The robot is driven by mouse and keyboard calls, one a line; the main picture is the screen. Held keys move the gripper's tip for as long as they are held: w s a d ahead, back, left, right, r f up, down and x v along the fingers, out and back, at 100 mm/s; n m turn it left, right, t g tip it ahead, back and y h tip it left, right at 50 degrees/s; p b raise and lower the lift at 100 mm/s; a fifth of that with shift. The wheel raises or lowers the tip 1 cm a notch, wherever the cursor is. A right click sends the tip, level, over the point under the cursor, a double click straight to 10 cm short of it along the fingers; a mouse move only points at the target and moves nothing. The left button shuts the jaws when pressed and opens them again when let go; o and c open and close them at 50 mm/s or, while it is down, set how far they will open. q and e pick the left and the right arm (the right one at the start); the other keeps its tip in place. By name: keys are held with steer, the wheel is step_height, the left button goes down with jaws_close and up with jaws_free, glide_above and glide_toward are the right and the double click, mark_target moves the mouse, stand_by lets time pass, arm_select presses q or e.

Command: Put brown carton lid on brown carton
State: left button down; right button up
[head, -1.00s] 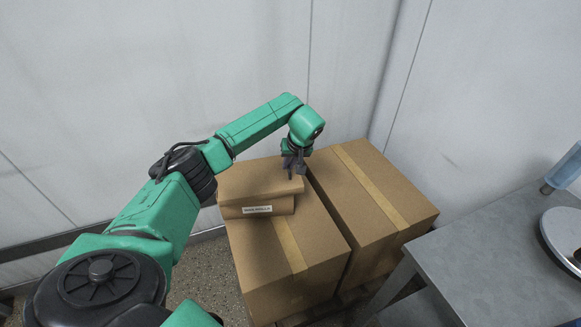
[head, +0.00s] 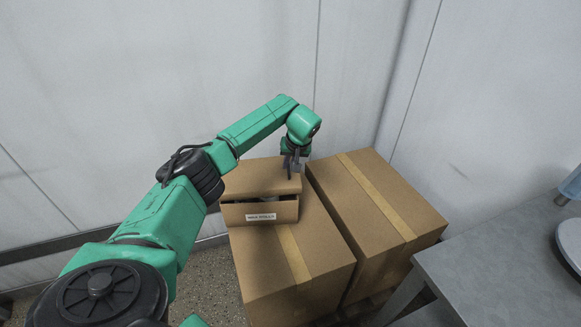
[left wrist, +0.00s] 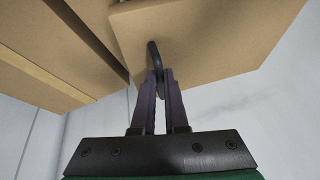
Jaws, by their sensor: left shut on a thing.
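The brown carton lid (head: 258,177) is at the top of the small stack in the head view, above the brown carton (head: 234,213) with a white label on its front. A dark gap shows between the lid's front edge and the carton, with some contents inside; the lid looks raised or tilted there. My left gripper (head: 291,166) is at the lid's right side, shut on it. In the left wrist view its fingers (left wrist: 160,82) close around a thin dark loop against a brown surface, which looks like the lid (left wrist: 205,40). My right gripper is out of view.
The carton stands on a large taped box (head: 318,255). A second large taped box (head: 375,205) is beside it on the right. A grey table (head: 490,255) is at the right. Pale walls are close behind the boxes.

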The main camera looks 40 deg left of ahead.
arm_select(q)
steer(key=shift+w+a, duration=0.15)
steer(key=shift+a, duration=0.05)
stand_by(0.5)
steer(key=shift+s+d+r+p, duration=0.15)
steer(key=shift+s+d+p, duration=0.3)
steer(key=shift+p, duration=0.3)
steer(key=shift+s+d+y+p, duration=0.2)
steer(key=shift+s+y+p, duration=0.1)
steer(key=shift+s+p, duration=0.3)
steer(key=shift+d, duration=0.2)
